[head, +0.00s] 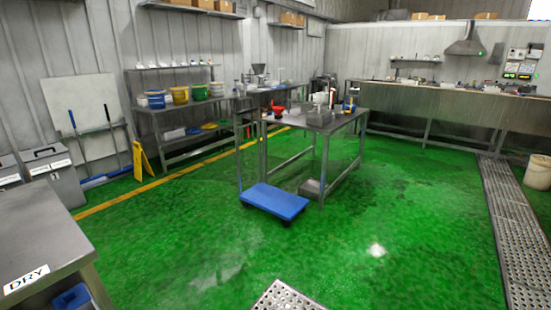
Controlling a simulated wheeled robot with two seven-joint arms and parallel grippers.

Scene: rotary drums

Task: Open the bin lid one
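Two grey bins stand against the wall at the left of the head view. The nearer-to-centre bin (62,187) has a flat lid (44,155) with a dark handle and a white label, and its lid looks shut. The other bin (9,172) is partly cut off by the left edge, also with a white label. The label text is too small to read, so I cannot tell which bin is number one. Neither of my grippers is in view.
A metal table (40,235) marked DRY is at the lower left, in front of the bins. A blue trolley (274,202) stands by a central worktable (318,125). A yellow floor sign (141,160) and mops lean right of the bins. Green floor is open in the middle.

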